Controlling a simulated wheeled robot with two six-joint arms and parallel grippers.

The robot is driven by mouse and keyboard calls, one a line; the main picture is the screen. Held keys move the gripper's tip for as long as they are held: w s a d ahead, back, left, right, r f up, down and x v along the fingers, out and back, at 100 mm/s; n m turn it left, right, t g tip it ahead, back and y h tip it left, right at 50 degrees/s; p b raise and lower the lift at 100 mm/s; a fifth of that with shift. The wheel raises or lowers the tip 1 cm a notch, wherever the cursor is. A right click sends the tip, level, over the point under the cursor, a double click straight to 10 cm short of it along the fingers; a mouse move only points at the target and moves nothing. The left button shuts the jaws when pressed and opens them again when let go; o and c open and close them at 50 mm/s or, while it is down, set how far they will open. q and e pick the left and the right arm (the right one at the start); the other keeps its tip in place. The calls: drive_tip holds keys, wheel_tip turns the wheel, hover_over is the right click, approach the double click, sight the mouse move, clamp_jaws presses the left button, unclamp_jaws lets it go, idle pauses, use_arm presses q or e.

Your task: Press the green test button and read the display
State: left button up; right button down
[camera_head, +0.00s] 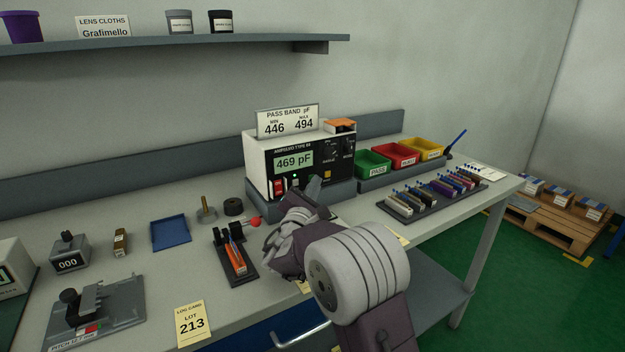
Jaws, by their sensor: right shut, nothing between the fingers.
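The tester (252,165) is a white box with a black front panel, standing on a grey base on the bench. Its lit display (293,161) reads 469 pF. A red switch (279,187) is at the lower left of the panel. A small green button (295,179) seems to show just right of it, too small to tell if it is pressed. My right gripper (314,187) is shut and empty, its tip close in front of the lower panel; I cannot tell whether it touches. It hides part of the panel's lower edge. My left gripper is not in view.
A card (287,121) on the tester reads pass band 446 to 494 pF. Green (373,163), red (396,155) and yellow (424,149) bins stand to the right, behind a rack of parts (402,211). A red-knobbed lever fixture (235,262) is left of my arm.

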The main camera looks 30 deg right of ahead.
drive_tip(key=shift+s+f+b, duration=0.15)
drive_tip(key=shift+s+b, duration=0.4)
drive_tip(key=shift+b, duration=0.05)
drive_tip(key=shift+s, duration=0.2)
drive_tip(key=shift+s, duration=0.15)
drive_tip(key=s+b, duration=0.2)
drive_tip(key=s, duration=0.1)
drive_tip(key=shift+s+d, duration=0.2)
drive_tip(key=shift+s, duration=0.05)
drive_tip(key=shift+s+b, duration=0.35)
drive_tip(key=shift+s, duration=0.25)
